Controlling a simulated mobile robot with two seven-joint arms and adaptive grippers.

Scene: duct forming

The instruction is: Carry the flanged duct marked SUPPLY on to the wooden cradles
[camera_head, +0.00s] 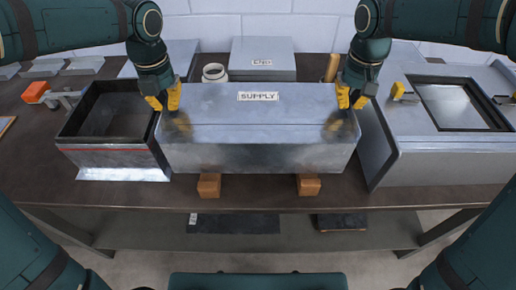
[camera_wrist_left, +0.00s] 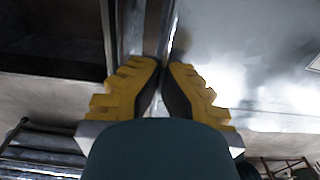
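The grey metal duct marked SUPPLY (camera_head: 258,135) lies lengthwise across the middle of the bench in the head view. It is level, above two wooden cradles (camera_head: 209,186) (camera_head: 309,186) whose front ends show below it. I cannot tell whether it touches them. My left gripper (camera_head: 164,103) is shut on the duct's left end edge, one finger on each side. The left wrist view shows its fingertips (camera_wrist_left: 164,75) nearly together at that edge. My right gripper (camera_head: 352,103) is shut on the right end edge in the same way. The lower parts of the cradles' tops are hidden by the duct.
An open dark-rimmed duct (camera_head: 112,148) stands close on the left. A large grey duct with a framed opening (camera_head: 440,160) stands close on the right. Another marked box (camera_head: 263,55), a white roll (camera_head: 214,72) and an orange-handled clamp (camera_head: 35,91) are behind and left.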

